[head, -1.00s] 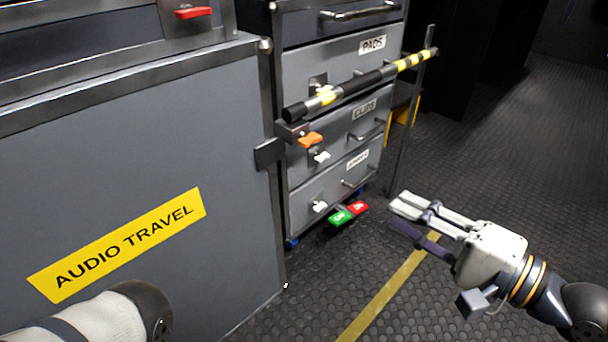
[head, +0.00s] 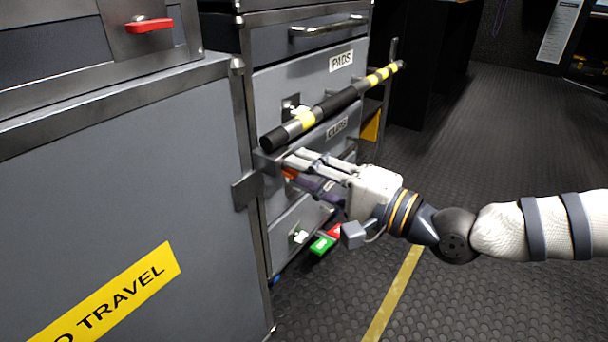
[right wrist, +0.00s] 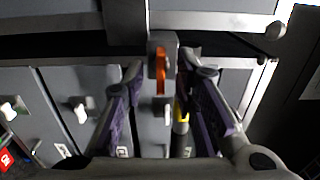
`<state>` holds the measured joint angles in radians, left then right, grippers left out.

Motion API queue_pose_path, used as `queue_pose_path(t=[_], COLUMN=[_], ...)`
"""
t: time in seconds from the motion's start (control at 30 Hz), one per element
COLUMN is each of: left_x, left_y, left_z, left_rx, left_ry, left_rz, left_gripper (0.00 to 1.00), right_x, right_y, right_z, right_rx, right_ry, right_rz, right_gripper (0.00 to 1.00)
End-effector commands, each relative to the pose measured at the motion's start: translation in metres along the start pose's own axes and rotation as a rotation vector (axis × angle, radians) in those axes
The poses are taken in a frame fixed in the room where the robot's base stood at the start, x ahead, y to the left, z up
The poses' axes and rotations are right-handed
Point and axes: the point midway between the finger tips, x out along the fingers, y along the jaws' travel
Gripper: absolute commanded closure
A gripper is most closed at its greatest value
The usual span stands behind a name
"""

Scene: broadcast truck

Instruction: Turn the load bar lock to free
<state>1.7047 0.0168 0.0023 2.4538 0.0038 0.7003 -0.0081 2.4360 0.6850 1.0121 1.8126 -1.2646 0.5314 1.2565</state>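The load bar (head: 340,103), black with yellow bands, runs across the front of the drawer cabinet. The orange lock lever (head: 288,173) sits just below its near end, mostly hidden by my right gripper's fingers. In the right wrist view the orange lever (right wrist: 160,70) shows whole, lying between the two fingers and pointing along the picture's vertical. My right gripper (head: 293,166) is open around the lever. A gap shows between the lever and each fingertip in the right wrist view (right wrist: 163,68); contact is not visible. My left gripper is not in view.
The grey AUDIO TRAVEL case (head: 120,190) stands close on the left, with a red latch (head: 149,25) above it. The drawer cabinet (head: 285,85) has white latches, one at the lower drawer (head: 300,237). A green tag (head: 322,245) hangs low. The floor to the right is clear.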

Motion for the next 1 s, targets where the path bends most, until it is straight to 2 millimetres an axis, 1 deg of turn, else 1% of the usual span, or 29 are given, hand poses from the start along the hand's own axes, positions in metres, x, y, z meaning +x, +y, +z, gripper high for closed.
queue_pose_path(t=[0.1,0.27,0.3,0.37,0.4,0.43,0.77,1.0], left_x=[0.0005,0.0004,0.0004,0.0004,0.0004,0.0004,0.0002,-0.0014], left_y=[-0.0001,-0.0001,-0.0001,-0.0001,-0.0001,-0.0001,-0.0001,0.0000], left_z=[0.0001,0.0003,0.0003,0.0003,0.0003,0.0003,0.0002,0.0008], left_rx=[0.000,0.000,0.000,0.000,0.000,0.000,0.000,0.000], left_ry=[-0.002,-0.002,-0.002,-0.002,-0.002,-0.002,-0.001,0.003], left_rz=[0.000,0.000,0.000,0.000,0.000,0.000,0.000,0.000], left_gripper=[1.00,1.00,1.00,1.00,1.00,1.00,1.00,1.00], right_x=[0.0050,0.0049,0.0049,0.0048,0.0047,0.0047,0.0048,0.0050], right_y=[0.0000,-0.0005,-0.0005,-0.0005,-0.0005,-0.0004,-0.0008,-0.0020], right_z=[0.0003,0.0001,0.0001,0.0002,0.0002,0.0002,0.0003,0.0002], right_rx=[-0.001,-0.001,-0.001,-0.001,0.000,0.000,-0.010,-0.101], right_ry=[0.000,0.000,0.000,0.000,0.000,0.000,0.000,-0.001], right_rz=[0.000,0.000,0.000,0.000,0.000,0.000,-0.001,-0.002], right_gripper=[0.73,0.73,0.76,0.89,0.98,1.00,1.00,1.00])
